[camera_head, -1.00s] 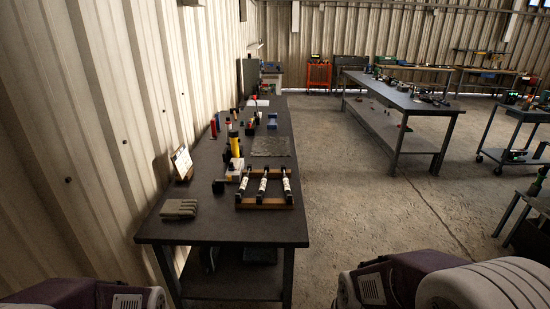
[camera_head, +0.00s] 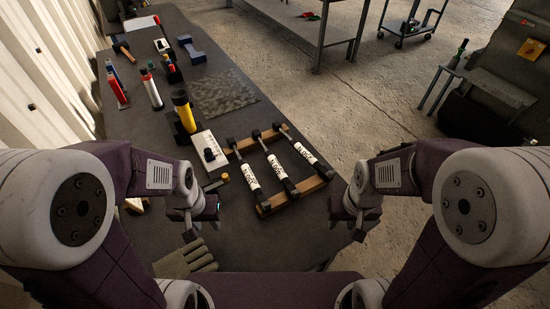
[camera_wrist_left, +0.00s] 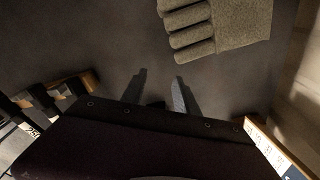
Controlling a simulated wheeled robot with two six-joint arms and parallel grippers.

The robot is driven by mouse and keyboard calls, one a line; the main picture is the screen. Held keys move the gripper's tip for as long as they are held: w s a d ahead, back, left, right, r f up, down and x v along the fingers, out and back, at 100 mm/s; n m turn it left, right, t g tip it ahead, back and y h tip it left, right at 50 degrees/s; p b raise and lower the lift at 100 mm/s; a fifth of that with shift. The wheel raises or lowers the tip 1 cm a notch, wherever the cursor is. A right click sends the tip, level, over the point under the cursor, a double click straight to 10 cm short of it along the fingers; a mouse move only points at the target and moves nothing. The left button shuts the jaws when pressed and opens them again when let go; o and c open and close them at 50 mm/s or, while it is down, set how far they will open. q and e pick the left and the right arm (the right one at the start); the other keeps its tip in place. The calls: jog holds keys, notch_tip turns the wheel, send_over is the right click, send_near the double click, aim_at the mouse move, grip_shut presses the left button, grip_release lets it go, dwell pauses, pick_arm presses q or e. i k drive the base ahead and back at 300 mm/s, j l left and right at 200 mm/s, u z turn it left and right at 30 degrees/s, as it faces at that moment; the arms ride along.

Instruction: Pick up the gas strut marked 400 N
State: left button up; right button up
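Three gas struts lie side by side in a wooden rack on the bench: a left one (camera_head: 248,178), a middle one (camera_head: 279,174) and a right one (camera_head: 312,160). The wooden rack (camera_head: 325,184) also shows at the left of the left wrist view (camera_wrist_left: 92,80). My left gripper (camera_head: 190,236) hangs left of the rack, its fingers apart and empty in the wrist view (camera_wrist_left: 159,80). My right gripper (camera_head: 358,234) is right of the rack, its fingers unclear.
Grey gloves (camera_head: 184,262) lie at the bench's near edge, close to my left gripper. A yellow cylinder (camera_head: 183,112), a white box (camera_head: 207,148) and a patterned mat (camera_head: 222,93) are behind. A framed card (camera_wrist_left: 275,148) stands beside my left gripper.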

aim_at(290, 187)
jog(key=k+l+u, duration=0.15)
jog(key=l, duration=0.15)
jog(key=l+u, duration=0.1)
jog(key=l, duration=0.15)
jog(key=l+u, duration=0.2)
jog(key=l, duration=0.2)
jog(key=k+l+u, duration=0.25)
jog(key=l, duration=0.15)
jog(key=l+u, duration=0.2)
jog(key=l, duration=0.2)
jog(key=k+l+u, duration=0.2)
jog(key=l, duration=0.15)
jog(key=k+l+u, duration=0.1)
jog(key=l+u, duration=0.15)
jog(key=i+l+u, duration=0.2)
jog(key=l, duration=0.15)
jog(key=l+u, duration=0.25)
jog(key=i+l+u, duration=0.2)
jog(key=l, duration=0.25)
